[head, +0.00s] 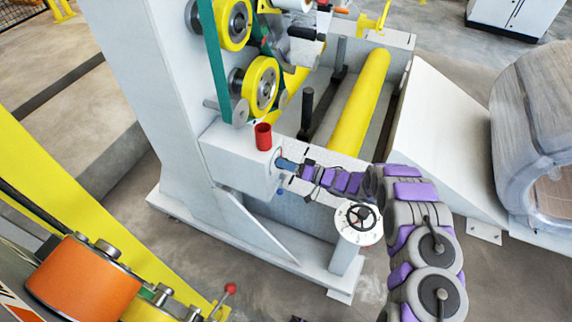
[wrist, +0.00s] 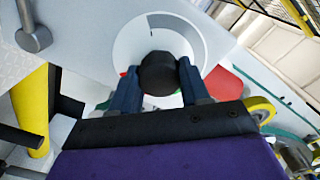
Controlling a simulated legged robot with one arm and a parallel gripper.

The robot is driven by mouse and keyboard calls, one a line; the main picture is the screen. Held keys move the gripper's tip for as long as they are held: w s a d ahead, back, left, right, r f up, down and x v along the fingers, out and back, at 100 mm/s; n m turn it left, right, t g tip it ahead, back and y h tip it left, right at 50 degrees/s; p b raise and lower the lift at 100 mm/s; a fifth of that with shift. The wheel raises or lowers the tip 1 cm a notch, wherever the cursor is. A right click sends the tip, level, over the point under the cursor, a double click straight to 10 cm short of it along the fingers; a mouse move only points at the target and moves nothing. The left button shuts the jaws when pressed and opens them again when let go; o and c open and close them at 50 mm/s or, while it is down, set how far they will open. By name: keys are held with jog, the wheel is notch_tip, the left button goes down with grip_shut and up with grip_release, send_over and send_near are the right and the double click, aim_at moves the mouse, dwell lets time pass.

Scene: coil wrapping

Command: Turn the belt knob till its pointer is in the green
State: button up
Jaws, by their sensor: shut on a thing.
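The belt knob (wrist: 158,73) is a dark round knob in the middle of a pale round dial (wrist: 135,45) in the wrist view. My gripper (wrist: 158,80) is shut on it, with one blue finger on each side. Small red and green patches show at the dial's lower part near the fingers, but the fingers and knob cover much of it. I cannot make out the pointer or where it points. In the head view my gripper (head: 283,164) reaches the side of the white machine housing (head: 228,160), and the knob is hidden there.
A red cylinder (head: 263,137) stands on the housing just above my gripper. A green belt (head: 212,60) runs down by yellow wheels (head: 260,86). A yellow roller (head: 360,100) lies behind.

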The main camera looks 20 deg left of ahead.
jog(key=shift+w+d, duration=0.15)
jog(key=shift+w, duration=0.05)
jog(key=o, duration=1.1)
jog(key=shift+c, duration=0.2)
jog(key=s+d+p, duration=0.1)
jog(key=d+p, duration=0.1)
jog(key=d, duration=1.5)
jog(key=shift+s, duration=0.2)
jog(key=shift+f, duration=0.1)
